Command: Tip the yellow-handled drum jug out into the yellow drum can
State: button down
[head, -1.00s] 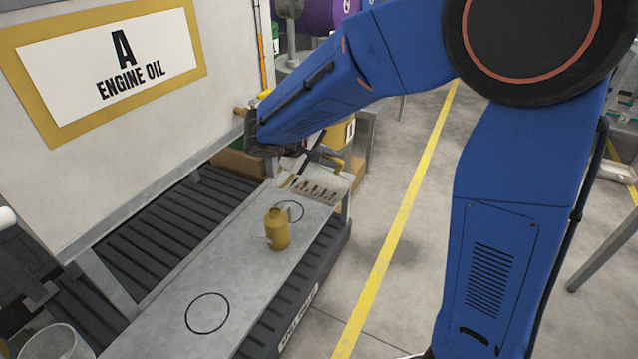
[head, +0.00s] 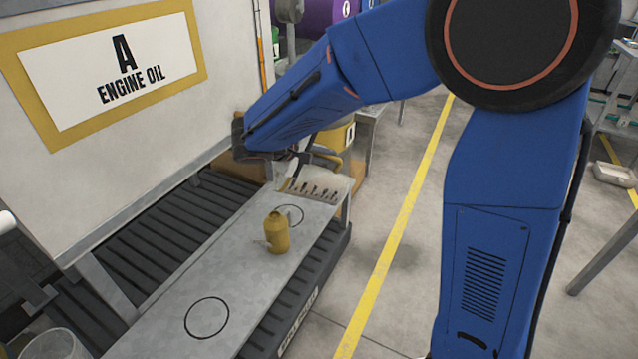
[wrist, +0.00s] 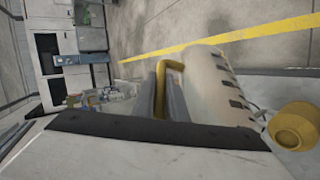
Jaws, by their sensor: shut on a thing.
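The yellow-handled drum jug (head: 316,187) is a pale, translucent vessel with a row of dark marks. In the head view it is held beyond the can, with its marks running nearly sideways, so it looks tipped well over. My gripper (wrist: 163,98) is shut on its yellow handle (wrist: 172,66), and the jug body (wrist: 205,90) is beside the fingers in the wrist view. The yellow drum can (head: 277,232) stands upright on the bench with a small spout at its left. It also shows at the right of the wrist view (wrist: 292,127). I see no liquid flowing.
The narrow grey bench (head: 165,290) has a black ring (head: 207,317) on its clear near part and another ring (head: 290,214) behind the can. A white panel with an engine oil sign (head: 115,55) stands at the left. A clear container (head: 55,345) is at bottom left.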

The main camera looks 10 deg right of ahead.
jog(key=shift+r, duration=0.1)
jog(key=shift+a+r+h, duration=0.5)
jog(key=shift+r, duration=0.25)
jog(key=shift+a+t, duration=0.1)
jog(key=shift+t, duration=0.2)
jog(key=shift+s+a+r+n+h, duration=0.1)
jog(key=shift+a+r+n+h, duration=0.1)
jog(key=shift+r+n+h, duration=0.1)
dwell(0.6)
jog(key=shift+a+r, duration=0.25)
jog(key=shift+r, duration=0.1)
jog(key=shift+a+h, duration=0.1)
jog(key=shift+h, duration=0.2)
jog(key=shift+a+r, duration=0.15)
jog(key=shift+r, duration=0.1)
jog(key=shift+a, duration=0.1)
dwell(0.6)
